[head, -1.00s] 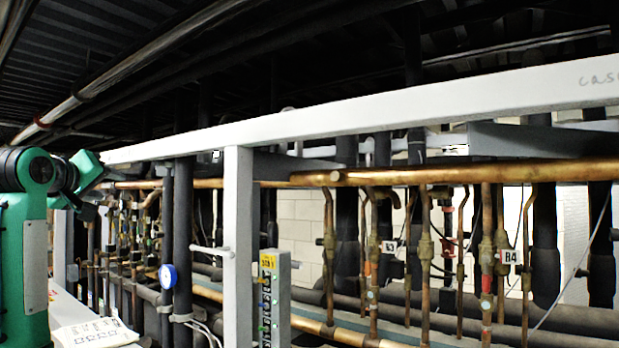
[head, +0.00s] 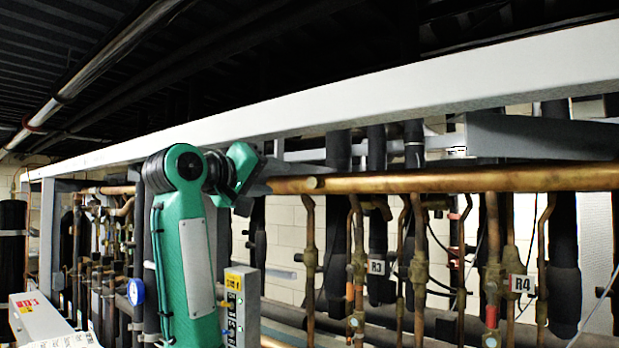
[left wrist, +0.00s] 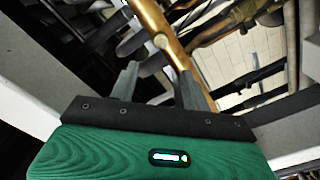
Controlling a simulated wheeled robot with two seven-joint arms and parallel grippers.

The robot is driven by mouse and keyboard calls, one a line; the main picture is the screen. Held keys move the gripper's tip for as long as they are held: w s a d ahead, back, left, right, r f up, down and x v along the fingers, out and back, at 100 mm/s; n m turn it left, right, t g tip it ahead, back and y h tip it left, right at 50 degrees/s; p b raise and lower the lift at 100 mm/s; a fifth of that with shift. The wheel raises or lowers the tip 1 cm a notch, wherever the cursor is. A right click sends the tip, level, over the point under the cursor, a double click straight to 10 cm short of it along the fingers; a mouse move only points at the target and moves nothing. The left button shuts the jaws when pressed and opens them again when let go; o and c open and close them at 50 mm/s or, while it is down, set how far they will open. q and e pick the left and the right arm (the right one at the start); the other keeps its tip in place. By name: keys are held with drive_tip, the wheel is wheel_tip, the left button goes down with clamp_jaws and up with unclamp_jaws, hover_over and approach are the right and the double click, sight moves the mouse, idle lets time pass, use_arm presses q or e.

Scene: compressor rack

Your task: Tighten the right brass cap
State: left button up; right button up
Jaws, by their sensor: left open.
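My left gripper (head: 247,188) is raised in front of the rack, near the left part of the thick copper pipe (head: 450,181) in the head view; its fingertips are hard to make out there. In the left wrist view its two dark fingers (left wrist: 158,72) are spread with nothing held between them. Beyond them a copper pipe runs diagonally, with a small round brass-coloured end (left wrist: 160,41) on it. A similar round end (head: 316,184) shows on the pipe in the head view. I cannot tell which is the right brass cap. My right gripper is not in view.
A long pale beam (head: 380,95) crosses above the pipes. Several vertical copper pipes with valves stand at right, with tags R3 (head: 376,267) and R4 (head: 521,284). A control box (head: 243,300) and a blue gauge (head: 136,291) flank my left arm.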

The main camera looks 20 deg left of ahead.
sight(311, 183)
use_arm(q)
drive_tip(key=p+x, duration=0.5)
drive_tip(key=x, duration=0.5)
drive_tip(key=shift+w+d, duration=0.2)
drive_tip(key=shift+w, duration=0.05)
drive_tip(key=shift+w+p, duration=0.3)
drive_tip(key=shift+p, duration=0.05)
drive_tip(key=shift+w+d, duration=0.15)
drive_tip(key=shift+w, duration=0.05)
drive_tip(key=shift+w+d+f, duration=0.2)
drive_tip(key=shift+w, duration=0.25)
drive_tip(key=shift+s, duration=0.1)
drive_tip(key=c, duration=1)
drive_tip(key=shift+a+f+m+b, duration=0.1)
drive_tip(key=shift+m+b, duration=0.2)
drive_tip(key=shift+m, duration=0.3)
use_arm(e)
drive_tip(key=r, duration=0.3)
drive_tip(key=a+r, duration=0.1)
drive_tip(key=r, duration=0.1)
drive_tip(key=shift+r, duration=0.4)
